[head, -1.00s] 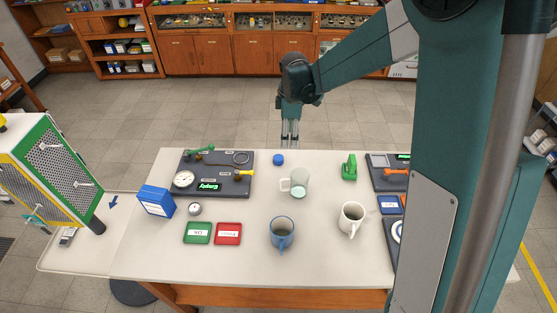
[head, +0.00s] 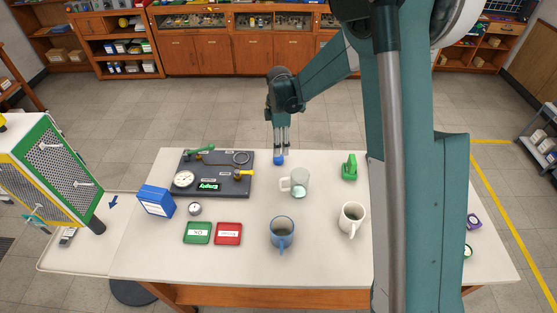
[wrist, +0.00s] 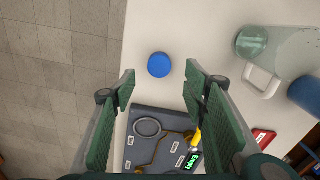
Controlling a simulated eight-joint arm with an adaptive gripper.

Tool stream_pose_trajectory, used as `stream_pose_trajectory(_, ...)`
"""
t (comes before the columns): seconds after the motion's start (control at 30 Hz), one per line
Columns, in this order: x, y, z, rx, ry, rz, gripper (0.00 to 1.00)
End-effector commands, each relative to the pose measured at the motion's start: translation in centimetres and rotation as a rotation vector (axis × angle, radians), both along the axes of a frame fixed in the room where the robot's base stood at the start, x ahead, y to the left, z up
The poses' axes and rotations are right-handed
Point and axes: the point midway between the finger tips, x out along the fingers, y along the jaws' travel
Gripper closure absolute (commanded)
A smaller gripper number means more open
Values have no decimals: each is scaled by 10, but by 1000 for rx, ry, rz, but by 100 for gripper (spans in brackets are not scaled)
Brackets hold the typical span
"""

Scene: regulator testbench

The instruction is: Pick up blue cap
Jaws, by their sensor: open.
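The blue cap (head: 278,160) is a small round disc lying on the table near its far edge, right of the dark test board. In the wrist view the blue cap (wrist: 159,65) lies on the white surface, beyond the fingertips and centred between them. My gripper (head: 281,152) points down over the far table edge, just at the cap in the head view. In the wrist view my gripper (wrist: 158,82) is open and empty, with its two green fingers wide apart. The exact height of the fingers above the cap cannot be told.
The test board (head: 213,174) with gauge and valves lies left of the cap. A pale green mug (head: 298,182) stands close to the cap's right front. A blue mug (head: 282,232), a white mug (head: 351,218) and a green item (head: 349,168) stand farther off. The table's far edge is near.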

Motion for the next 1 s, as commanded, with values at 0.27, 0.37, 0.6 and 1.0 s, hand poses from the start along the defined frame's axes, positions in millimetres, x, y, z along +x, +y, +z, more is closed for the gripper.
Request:
stream_pose_trajectory(0.27, 0, 0, -19, 0, 0, 0, 56)
stream_pose_trajectory(0.37, 0, 0, -24, 0, 0, -1, 56)
stream_pose_trajectory(0.6, 0, 0, -25, 0, 0, -1, 56)
stream_pose_trajectory(1.0, 0, 2, -40, 0, 0, -1, 56)
